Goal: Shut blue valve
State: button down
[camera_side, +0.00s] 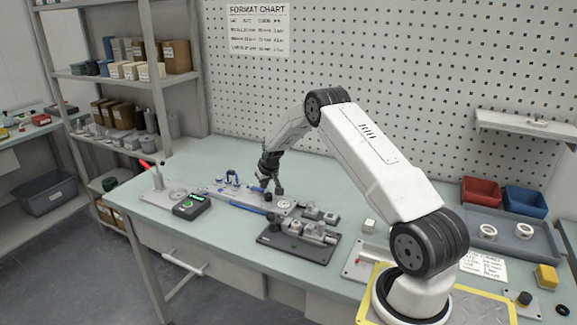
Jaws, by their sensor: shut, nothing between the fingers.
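Small blue parts (231,178) stand upright on a grey plate (203,184) at the far middle-left of the bench; they may be the blue valve, but they are too small to make out a handle position. A long blue bar (247,208) lies along the plate's near edge. My gripper (273,192) points down just right of the blue parts, above or beside the plate's right end. It is shut and empty. I cannot tell whether it touches anything below.
A dark fixture with grey clamps (299,250) lies nearer. Red (481,193) and blue bins (524,200) stand right. A pegboard wall (420,80) rises behind.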

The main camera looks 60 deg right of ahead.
aim_at(258, 189)
jog(key=shift+w+a, duration=0.2)
jog(key=shift+a, duration=0.4)
dwell(0.3)
jog(key=shift+s+a, duration=0.1)
jog(key=shift+a, duration=0.7)
dwell(0.4)
jog(key=shift+a, duration=0.45)
jog(key=shift+w+a, duration=0.6)
jog(key=shift+a, duration=0.05)
dwell(1.1)
jog(key=shift+a, duration=0.3)
